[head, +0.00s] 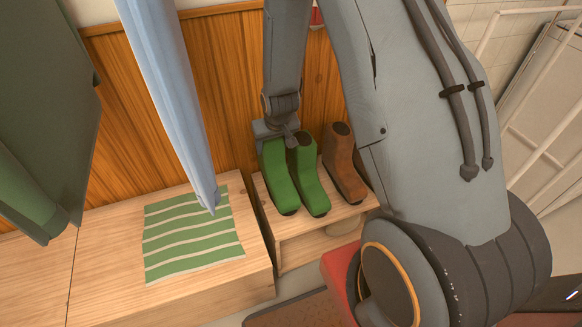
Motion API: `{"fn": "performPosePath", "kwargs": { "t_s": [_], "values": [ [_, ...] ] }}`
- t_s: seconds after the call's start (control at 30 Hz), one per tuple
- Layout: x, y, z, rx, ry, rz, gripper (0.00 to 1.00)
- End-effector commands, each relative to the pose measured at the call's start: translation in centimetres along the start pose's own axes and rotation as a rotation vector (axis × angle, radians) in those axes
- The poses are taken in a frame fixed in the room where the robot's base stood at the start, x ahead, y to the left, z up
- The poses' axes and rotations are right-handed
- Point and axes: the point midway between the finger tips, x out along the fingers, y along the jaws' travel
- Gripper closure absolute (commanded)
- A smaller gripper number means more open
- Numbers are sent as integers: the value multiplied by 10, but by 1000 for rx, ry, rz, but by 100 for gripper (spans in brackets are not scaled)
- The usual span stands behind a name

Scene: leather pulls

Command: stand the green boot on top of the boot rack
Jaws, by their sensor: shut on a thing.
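Two green boots stand side by side on top of the wooden boot rack (342,213), upright with toes toward me. My gripper (284,138) is at the top of the left green boot (279,178) and appears shut on its shaft. The gripper hides that boot's opening. The right green boot (311,180) is close beside it, with its dark opening partly showing. Whether the left boot's sole fully rests on the rack is hard to tell.
A brown boot (343,165) stands on the rack to the right. A wooden bench (110,215) with a green striped mat (193,236) is left of the rack. A blue cloth (175,90) hangs above the mat. Wood panelling (225,90) is behind. My arm covers the right side.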

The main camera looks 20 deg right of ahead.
Motion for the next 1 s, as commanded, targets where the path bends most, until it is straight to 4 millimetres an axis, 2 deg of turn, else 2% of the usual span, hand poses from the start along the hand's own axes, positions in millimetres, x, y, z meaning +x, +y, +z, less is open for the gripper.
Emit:
{"fn": "performPosePath", "kwargs": {
  "t_s": [0.1, 0.33, 0.6, 1.0],
  "values": [
    [16, 1, 7, 1, -1, 0, 100],
    [32, 2, 13, 2, 1, 1, 100],
    [61, 2, 25, 3, 0, 1, 100],
    [65, 2, 26, 3, 2, 1, 100]
  ]
}}
